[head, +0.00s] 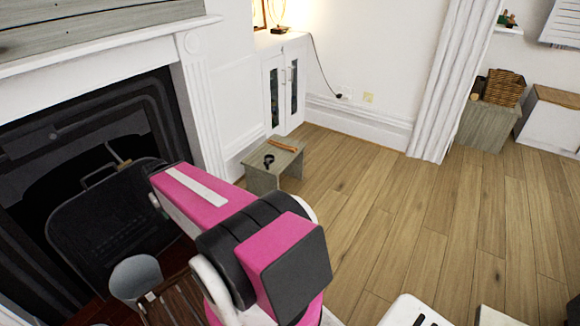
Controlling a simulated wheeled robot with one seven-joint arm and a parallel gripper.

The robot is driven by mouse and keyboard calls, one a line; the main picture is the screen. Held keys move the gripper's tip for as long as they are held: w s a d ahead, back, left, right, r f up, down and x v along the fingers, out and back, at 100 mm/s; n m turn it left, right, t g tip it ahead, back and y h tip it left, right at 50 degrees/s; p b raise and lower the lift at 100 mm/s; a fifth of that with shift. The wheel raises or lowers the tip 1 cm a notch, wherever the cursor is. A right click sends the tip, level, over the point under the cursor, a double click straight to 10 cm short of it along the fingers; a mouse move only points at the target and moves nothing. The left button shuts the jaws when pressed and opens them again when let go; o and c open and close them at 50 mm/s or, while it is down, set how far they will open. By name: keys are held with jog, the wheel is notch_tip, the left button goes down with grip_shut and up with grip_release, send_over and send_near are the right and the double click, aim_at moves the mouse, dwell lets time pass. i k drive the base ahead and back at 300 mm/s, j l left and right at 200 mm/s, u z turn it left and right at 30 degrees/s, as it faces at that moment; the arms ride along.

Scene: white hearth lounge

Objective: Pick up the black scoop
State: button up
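The black scoop (268,160) lies on top of a small wooden stool (259,178) near the wall, beyond my arm. It is small and dark in the head view, and its fine shape is hard to make out. A thin orange-brown object (281,145) lies behind it on the same stool top, apart from it. My pink and black arm fills the lower middle of the view, in front of the stool's lower left part. My gripper does not show.
A fireplace with a dark screen (105,215) is at left, with a grey bucket (135,277) and a slatted wooden item (176,300) before it. A white cabinet (285,85) stands behind the stool. Wooden floor (400,220) is clear to the right. A wicker basket (505,88) is far right.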

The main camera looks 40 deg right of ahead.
aim_at(268, 158)
jog(key=k+j+z, duration=0.1)
jog(key=z, duration=0.45)
jog(key=i+l+z, duration=0.1)
jog(key=z, duration=0.3)
jog(key=i+z, duration=0.15)
jog(key=z, duration=0.25)
jog(key=i+l+u, duration=0.15)
jog(key=l, duration=0.2)
jog(key=i+l+u, duration=0.15)
jog(key=l, duration=0.2)
jog(key=u, duration=2.3)
jog(key=z, duration=2.3)
